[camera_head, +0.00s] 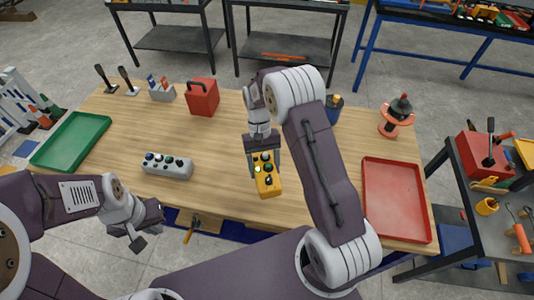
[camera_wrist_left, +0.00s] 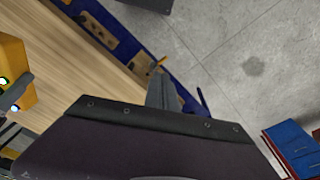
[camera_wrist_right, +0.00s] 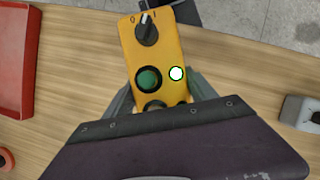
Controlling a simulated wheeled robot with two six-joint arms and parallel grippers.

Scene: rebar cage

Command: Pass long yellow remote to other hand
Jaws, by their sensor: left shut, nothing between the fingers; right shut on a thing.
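The long yellow remote (camera_head: 268,184) has a dark knob and several buttons. My right gripper (camera_head: 262,158) is shut on its far end and holds it over the front part of the table. In the right wrist view the remote (camera_wrist_right: 160,60) extends out from between the fingers, with a 0–1 knob, a green button and a white light showing. My left gripper (camera_head: 140,228) is shut and empty, off the table's front edge, left of and apart from the remote. In the left wrist view the remote (camera_wrist_left: 14,75) shows at the left edge.
A grey remote (camera_head: 167,166) lies left on the wooden table (camera_head: 205,190). A green tray (camera_head: 72,139) is at the left end, a red tray (camera_head: 396,200) at the right. A red box (camera_head: 202,97) and a blue cup (camera_head: 333,107) stand toward the back.

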